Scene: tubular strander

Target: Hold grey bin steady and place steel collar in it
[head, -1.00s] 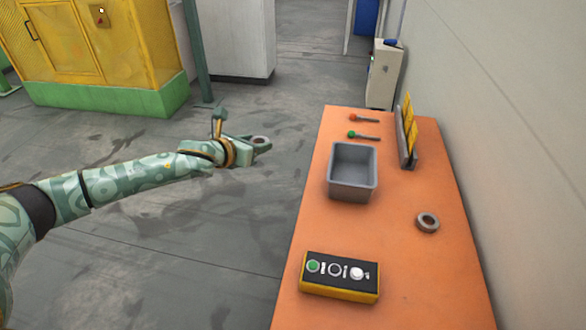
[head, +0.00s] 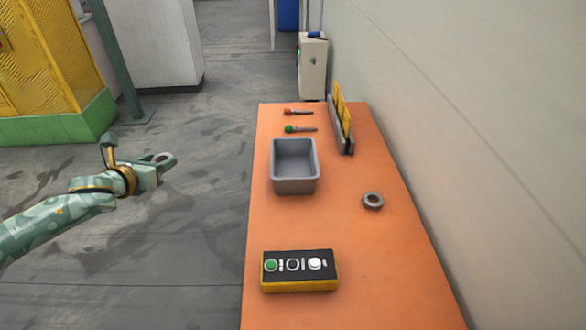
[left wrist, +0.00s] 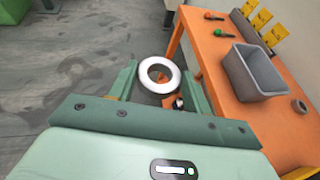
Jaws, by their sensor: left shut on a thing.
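The grey bin (head: 294,186) stands upright and empty on the orange table, and it also shows in the left wrist view (left wrist: 258,88). My left gripper (head: 160,160) is off the table's left side, over the floor and apart from the bin. My right gripper is not in view.
The orange table (head: 340,235) also bears a yellow-and-black button box (head: 300,284) near the front. Red and green-tipped tools (head: 300,129) lie behind the bin. A grey rack with yellow cards (head: 342,112) stands at the table's right edge, near the wall.

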